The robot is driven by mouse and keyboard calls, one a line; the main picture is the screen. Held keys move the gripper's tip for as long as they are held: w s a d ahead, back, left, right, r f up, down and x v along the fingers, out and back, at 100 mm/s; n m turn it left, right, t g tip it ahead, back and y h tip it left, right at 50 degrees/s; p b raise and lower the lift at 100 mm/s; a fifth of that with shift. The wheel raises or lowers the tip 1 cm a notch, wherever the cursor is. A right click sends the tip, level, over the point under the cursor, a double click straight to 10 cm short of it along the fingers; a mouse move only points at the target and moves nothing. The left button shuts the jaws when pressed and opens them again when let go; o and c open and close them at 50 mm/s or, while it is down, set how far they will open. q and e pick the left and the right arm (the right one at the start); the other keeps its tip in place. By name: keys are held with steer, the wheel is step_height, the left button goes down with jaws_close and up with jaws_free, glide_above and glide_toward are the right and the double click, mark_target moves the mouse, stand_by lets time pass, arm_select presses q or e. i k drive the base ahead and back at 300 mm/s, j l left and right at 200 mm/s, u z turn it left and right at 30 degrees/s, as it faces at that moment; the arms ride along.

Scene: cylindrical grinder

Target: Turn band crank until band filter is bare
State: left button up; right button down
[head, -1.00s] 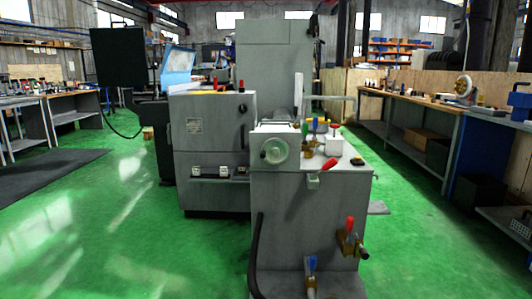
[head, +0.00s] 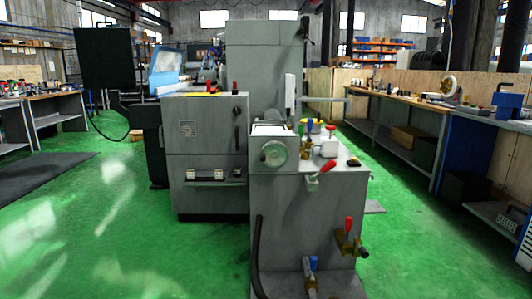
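A round grey handwheel (head: 273,154), likely the band crank, sits on the front face of the grey unit in the middle of the head view. A pale whitish surface (head: 268,129) shows just above and behind it, which may be the band filter; how much of it is covered I cannot tell. Neither of my grippers is in view, and nothing is touching the wheel.
The grey machine cabinet (head: 206,150) stands behind and left. Red-handled valves (head: 327,166) and a lower red valve (head: 348,224) stick out from the unit. A dark hose (head: 258,255) hangs at its left edge. Green floor (head: 130,240) in front is clear.

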mark_target(274, 154)
steer(key=i+j+z, duration=0.1)
steer(key=j, duration=0.3)
steer(key=i+j+z, duration=0.1)
steer(key=j, duration=0.3)
steer(key=i+j+z, duration=0.15)
steer(key=j, duration=0.3)
steer(key=i+j+z, duration=0.1)
steer(key=j, duration=0.3)
